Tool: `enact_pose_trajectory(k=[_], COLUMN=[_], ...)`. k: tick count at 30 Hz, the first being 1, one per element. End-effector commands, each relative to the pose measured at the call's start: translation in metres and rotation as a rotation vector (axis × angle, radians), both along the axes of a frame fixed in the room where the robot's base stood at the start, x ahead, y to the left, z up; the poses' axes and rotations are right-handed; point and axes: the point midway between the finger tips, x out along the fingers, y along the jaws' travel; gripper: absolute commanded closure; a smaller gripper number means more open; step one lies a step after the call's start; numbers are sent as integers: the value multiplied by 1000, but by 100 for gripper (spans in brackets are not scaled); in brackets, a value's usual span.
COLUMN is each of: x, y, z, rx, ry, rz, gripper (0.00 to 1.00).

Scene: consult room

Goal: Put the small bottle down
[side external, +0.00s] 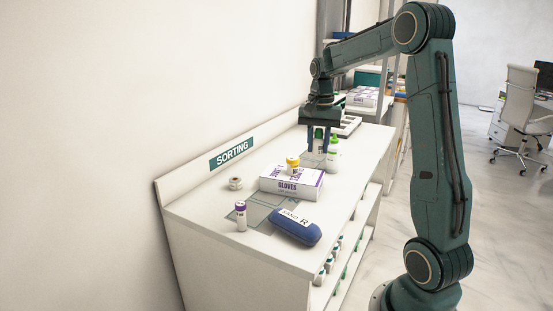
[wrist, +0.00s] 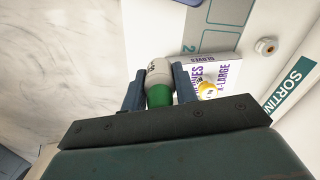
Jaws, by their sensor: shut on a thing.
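My gripper (side external: 319,150) points down over the far part of the white bench. In the wrist view its two blue fingers (wrist: 159,90) are shut on the small bottle (wrist: 158,72), which has a whitish body, dark print and a green cap. In the side view the fingers largely hide what they hold, and I cannot tell whether its base touches the bench. A white bottle with a green cap (side external: 333,157) shows just right of the fingers there; I cannot tell for sure whether it is a separate bottle standing behind.
A gloves box (side external: 290,184) with a yellow-capped jar (side external: 293,164) on it lies mid-bench. Nearer are a purple-capped bottle (side external: 241,217), a blue sandbag (side external: 296,226) and a small white spool-like thing (side external: 235,184). Grey marked areas (side external: 259,211) lie on the bench (side external: 200,222).

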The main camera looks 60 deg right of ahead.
Motion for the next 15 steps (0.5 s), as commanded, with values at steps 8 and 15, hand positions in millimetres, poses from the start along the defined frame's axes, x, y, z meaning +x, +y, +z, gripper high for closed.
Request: enact_pose_trajectory(k=[8, 15], x=[63, 115], y=[0, 8], z=[7, 10], rx=[-1, -2], ry=[2, 2], rz=[40, 71], gripper=[93, 93])
